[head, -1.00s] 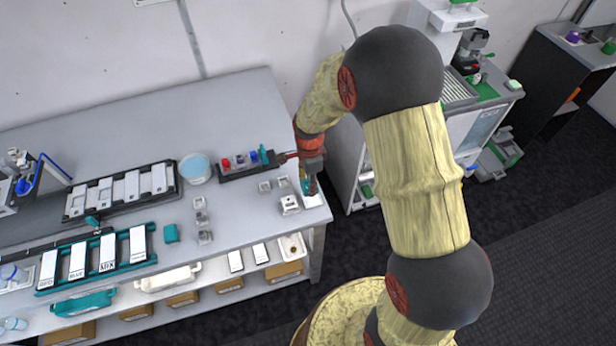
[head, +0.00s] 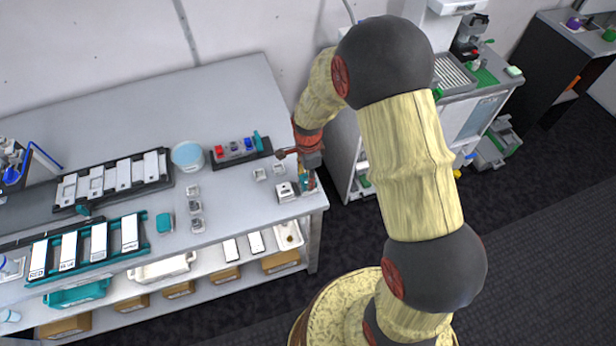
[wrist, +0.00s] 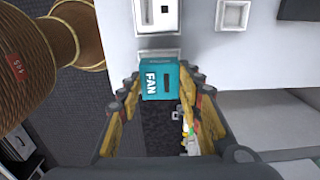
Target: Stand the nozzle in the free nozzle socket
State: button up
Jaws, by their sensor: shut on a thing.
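The nozzle is a teal block marked FAN (wrist: 160,82), seen in the wrist view between the tips of my gripper (wrist: 160,98). The gripper's yellow fingers are shut on it. A pale square socket (wrist: 158,55) shows just beyond the nozzle, partly hidden by it; I cannot tell whether they touch. Another square socket (wrist: 233,14) is empty, farther up and right. In the head view my gripper (head: 307,184) points down over the table's right end, and the nozzle is mostly hidden there. Small square sockets (head: 259,174) sit to its left.
A white unit (head: 287,191) stands close left of my gripper. A dark rack (head: 230,162) with red, blue and teal pieces is behind. A pale blue tub (head: 187,156) and labelled trays are farther left. The table's right edge is close to my gripper.

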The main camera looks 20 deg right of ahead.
jog(key=shift+f, duration=0.2)
dwell(0.3)
jog(key=shift+f+b, duration=0.5)
jog(key=shift+f, duration=0.2)
jog(key=o, duration=1)
jog(key=o, duration=0.4)
jog(key=shift+r, duration=0.1)
jog(key=shift+r+p, duration=2.65)
jog(key=shift+r, duration=1.35)
